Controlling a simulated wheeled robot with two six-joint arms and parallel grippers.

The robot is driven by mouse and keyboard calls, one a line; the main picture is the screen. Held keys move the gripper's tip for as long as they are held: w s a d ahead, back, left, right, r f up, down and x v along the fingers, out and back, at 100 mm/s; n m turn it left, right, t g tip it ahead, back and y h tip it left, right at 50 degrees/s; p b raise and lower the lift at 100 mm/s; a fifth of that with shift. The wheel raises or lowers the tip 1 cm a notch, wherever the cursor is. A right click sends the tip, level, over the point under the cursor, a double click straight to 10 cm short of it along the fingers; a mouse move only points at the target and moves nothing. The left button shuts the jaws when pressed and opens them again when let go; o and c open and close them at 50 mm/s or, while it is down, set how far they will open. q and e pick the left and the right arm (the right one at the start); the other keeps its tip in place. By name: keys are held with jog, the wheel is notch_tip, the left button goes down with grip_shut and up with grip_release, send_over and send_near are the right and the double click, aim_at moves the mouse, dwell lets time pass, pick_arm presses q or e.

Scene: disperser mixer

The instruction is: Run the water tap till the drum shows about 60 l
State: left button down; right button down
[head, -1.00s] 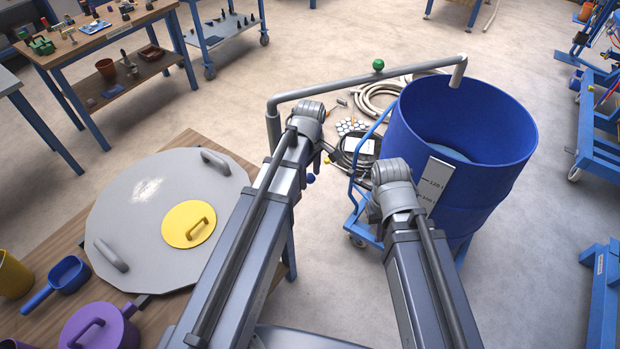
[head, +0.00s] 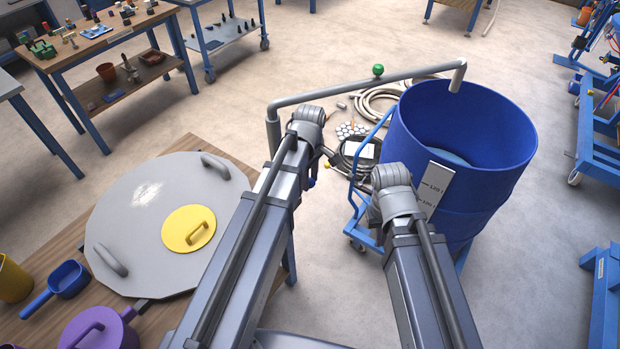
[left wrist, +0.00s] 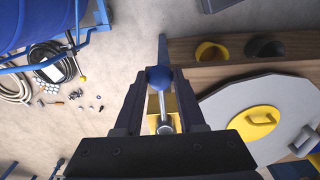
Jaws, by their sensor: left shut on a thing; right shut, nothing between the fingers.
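The blue drum (head: 490,200) stands at right, with a lighter blue surface (head: 450,157) visible inside. Its white scale (head: 436,186) shows marks at about 120 l and 100 l; the lower part is hidden behind my right arm. A grey pipe (head: 330,90) ends in a down-turned spout (head: 457,76) over the drum's far rim; no stream is visible there. In the left wrist view, my left gripper (left wrist: 160,84) is shut on a blue ball knob (left wrist: 160,76) with a metal stem. The right gripper is hidden behind its arm.
A wooden table at left holds a big grey lid (head: 150,260) with a yellow cover (head: 189,229), a blue scoop (head: 68,277) and a purple pot (head: 95,330).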

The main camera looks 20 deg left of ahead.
dwell(0.9)
pick_arm(q)
jog(key=shift+s+a+m, duration=0.55)
jog(key=shift+s+m, duration=0.2)
jog(key=shift+m, duration=0.45)
jog(key=shift+s+a+m, duration=0.6)
jog(key=shift+s+m, duration=0.1)
jog(key=shift+m, duration=0.5)
jog(key=shift+s+a+m, duration=0.55)
jog(key=shift+s+m, duration=0.2)
jog(key=shift+m, duration=0.45)
jog(key=c, duration=0.5)
grip_release()
jog(key=shift+r, duration=0.1)
